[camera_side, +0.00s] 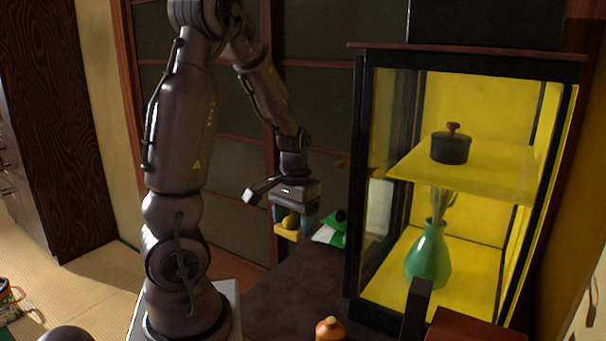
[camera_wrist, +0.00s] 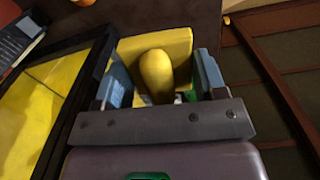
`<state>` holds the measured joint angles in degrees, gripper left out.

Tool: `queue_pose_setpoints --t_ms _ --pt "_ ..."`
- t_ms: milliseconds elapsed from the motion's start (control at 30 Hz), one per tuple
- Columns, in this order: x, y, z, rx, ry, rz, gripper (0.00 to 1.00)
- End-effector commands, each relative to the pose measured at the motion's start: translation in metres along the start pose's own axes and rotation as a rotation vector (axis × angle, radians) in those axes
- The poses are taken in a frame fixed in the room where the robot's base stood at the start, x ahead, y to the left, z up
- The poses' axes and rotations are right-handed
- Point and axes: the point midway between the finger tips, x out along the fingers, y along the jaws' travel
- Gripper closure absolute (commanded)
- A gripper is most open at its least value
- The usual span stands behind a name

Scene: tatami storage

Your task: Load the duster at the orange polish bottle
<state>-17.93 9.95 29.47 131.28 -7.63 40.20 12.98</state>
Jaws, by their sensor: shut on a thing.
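My gripper (camera_side: 293,218) is shut on a yellow duster, a flat yellow block (camera_side: 285,234) with a rounded yellow handle. In the wrist view the handle (camera_wrist: 157,74) stands between the two blue fingers of my gripper (camera_wrist: 160,80), and the block (camera_wrist: 183,45) shows beyond it. The duster appears held above the dark table. The orange polish bottle (camera_side: 329,329) with a pale round cap stands at the bottom edge of the side view, nearer the camera than my gripper; its lower part is cut off.
A black-framed cabinet (camera_side: 355,200) with yellow inside holds a dark pot (camera_side: 451,148) and a green vase (camera_side: 428,257). A dark red box (camera_side: 470,326) is at lower right. Dark table (camera_side: 290,290) between is clear.

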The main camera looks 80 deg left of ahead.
Motion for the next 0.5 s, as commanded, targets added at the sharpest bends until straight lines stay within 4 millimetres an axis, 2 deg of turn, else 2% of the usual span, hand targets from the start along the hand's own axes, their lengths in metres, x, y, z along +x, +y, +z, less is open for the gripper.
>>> queue_pose_setpoints --t_ms 33,100,200,300,500 --pt "0.014 0.014 0.014 0.034 -0.008 0.001 0.58" --pt "0.028 0.037 0.025 0.06 -0.006 0.0 0.58" --pt "0.041 0.073 0.033 0.06 -0.003 -0.002 0.58" --pt "0.048 0.099 0.04 0.04 -0.002 -0.002 0.58" --pt "0.056 0.126 0.05 0.008 0.0 -0.001 0.58"
